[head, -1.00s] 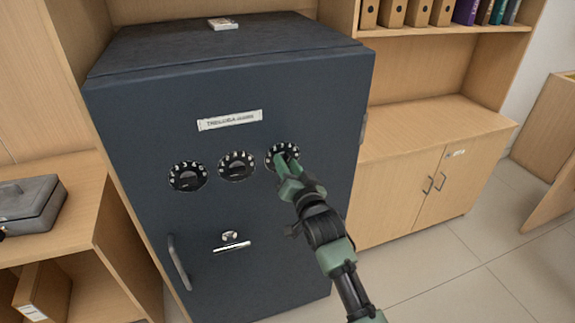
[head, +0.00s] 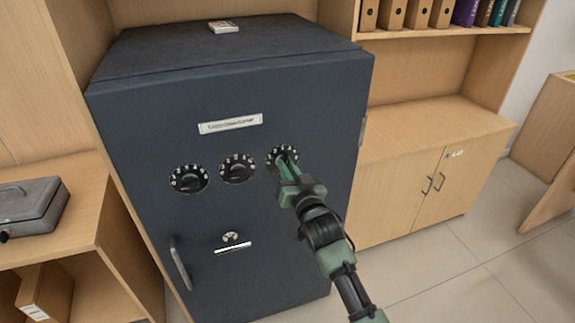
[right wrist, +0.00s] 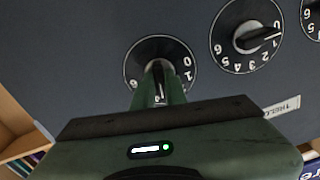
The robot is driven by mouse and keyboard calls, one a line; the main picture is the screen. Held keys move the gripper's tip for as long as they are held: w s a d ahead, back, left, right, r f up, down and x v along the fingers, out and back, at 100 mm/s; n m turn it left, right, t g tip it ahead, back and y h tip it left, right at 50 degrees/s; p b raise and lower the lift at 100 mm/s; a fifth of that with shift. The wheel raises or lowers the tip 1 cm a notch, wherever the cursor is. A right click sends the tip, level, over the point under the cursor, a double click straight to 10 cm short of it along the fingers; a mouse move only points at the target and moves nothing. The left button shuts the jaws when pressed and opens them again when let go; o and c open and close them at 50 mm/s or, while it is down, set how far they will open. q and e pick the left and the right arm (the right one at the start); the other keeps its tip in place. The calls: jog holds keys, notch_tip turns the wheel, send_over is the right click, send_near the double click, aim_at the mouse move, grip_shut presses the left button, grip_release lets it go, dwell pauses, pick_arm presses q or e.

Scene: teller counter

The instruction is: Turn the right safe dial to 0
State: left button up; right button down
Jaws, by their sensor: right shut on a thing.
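The right safe dial (head: 282,155) is a round black dial with white numbers on the dark blue safe (head: 240,100). My right gripper (head: 287,168) is shut on its knob and covers part of the dial. In the right wrist view the fingers (right wrist: 160,88) pinch the knob of the right dial (right wrist: 150,50) from both sides. A 0 and a 1 show at that dial's right and a 6 at its lower left; the numbers between are behind the fingers. A white mark on the knob points down between the fingers. My left gripper is not in view.
A middle dial (head: 237,168) and a left dial (head: 189,179) sit beside it. Below are a keyhole (head: 230,237) and a handle (head: 180,263). A grey cash box (head: 30,200) is on the left shelf. A wooden cabinet (head: 400,190) stands right of the safe.

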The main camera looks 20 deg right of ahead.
jog(key=shift+a+f+n+p, duration=0.1)
jog(key=shift+n+p, duration=1.3)
jog(key=shift+n, duration=9)
jog(key=c, duration=1.4)
grip_release()
jog(key=shift+c, duration=0.2)
jog(key=s, duration=0.7)
jog(key=shift+s+b, duration=0.4)
